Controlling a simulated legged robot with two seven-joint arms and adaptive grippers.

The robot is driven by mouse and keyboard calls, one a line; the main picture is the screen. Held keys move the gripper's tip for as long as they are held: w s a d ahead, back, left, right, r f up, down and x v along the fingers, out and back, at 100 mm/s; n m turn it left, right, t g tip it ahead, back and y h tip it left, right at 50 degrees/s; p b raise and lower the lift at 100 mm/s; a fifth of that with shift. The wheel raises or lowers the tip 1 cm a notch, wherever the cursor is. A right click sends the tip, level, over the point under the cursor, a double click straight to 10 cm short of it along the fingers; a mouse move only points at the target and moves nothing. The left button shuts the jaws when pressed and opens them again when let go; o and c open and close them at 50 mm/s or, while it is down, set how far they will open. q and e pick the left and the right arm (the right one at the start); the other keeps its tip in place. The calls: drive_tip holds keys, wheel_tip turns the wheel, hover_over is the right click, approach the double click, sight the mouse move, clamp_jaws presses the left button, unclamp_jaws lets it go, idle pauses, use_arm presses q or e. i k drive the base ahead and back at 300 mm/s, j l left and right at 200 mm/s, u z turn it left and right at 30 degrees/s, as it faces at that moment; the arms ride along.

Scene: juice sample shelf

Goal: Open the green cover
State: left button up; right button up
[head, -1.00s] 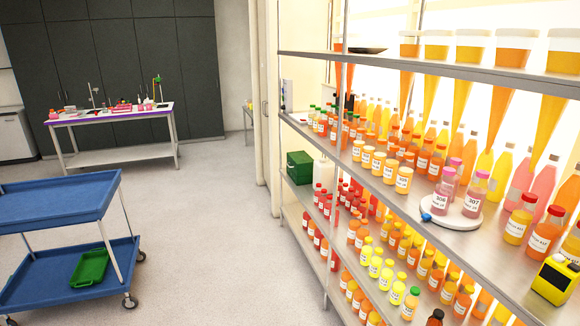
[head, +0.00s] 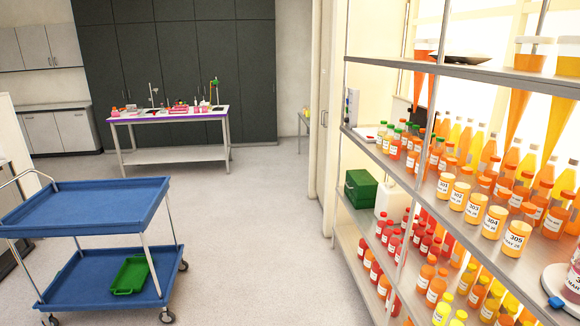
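A green box (head: 361,190) with what looks like a lid stands on a lower level of the shelf, at its far left end in the head view. It appears closed, but it is small in the picture. A green tray (head: 131,276) lies on the lower deck of the blue cart at the left. I cannot tell from the picture which green thing bears the cover. Neither of my grippers shows in the head view.
The shelf (head: 470,74) fills the right side, crowded with juice bottles. A white container (head: 390,198) stands beside the green box. The blue cart (head: 90,205) is at the left. A lab table (head: 172,115) stands at the back. Floor between cart and shelf is clear.

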sight(361, 184)
drive_tip(key=i+j, duration=0.1)
drive_tip(key=i, duration=0.65)
drive_tip(key=i+j, duration=0.1)
drive_tip(key=i, duration=1.4)
